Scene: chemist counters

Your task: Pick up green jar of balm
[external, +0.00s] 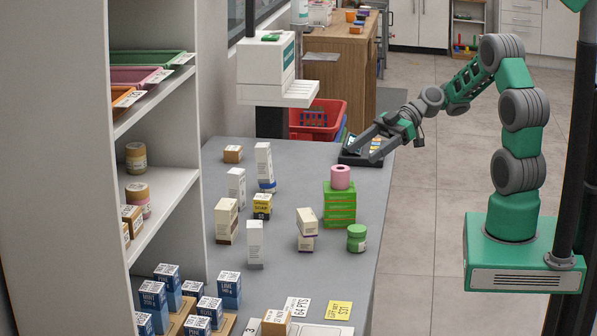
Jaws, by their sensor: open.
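The green jar of balm (357,238) stands upright on the grey counter (312,268) near its right edge. It has a green lid and a pale label. My gripper (362,148) is at the far end of the counter, over a dark device with a screen (366,158). It is open and holds nothing that I can see. It is well behind the jar and apart from it. The fingertips are small in this view.
More cartons (227,220) stand further left, by the shelf unit (160,200). Price cards (339,310) lie in front; the floor at right is clear.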

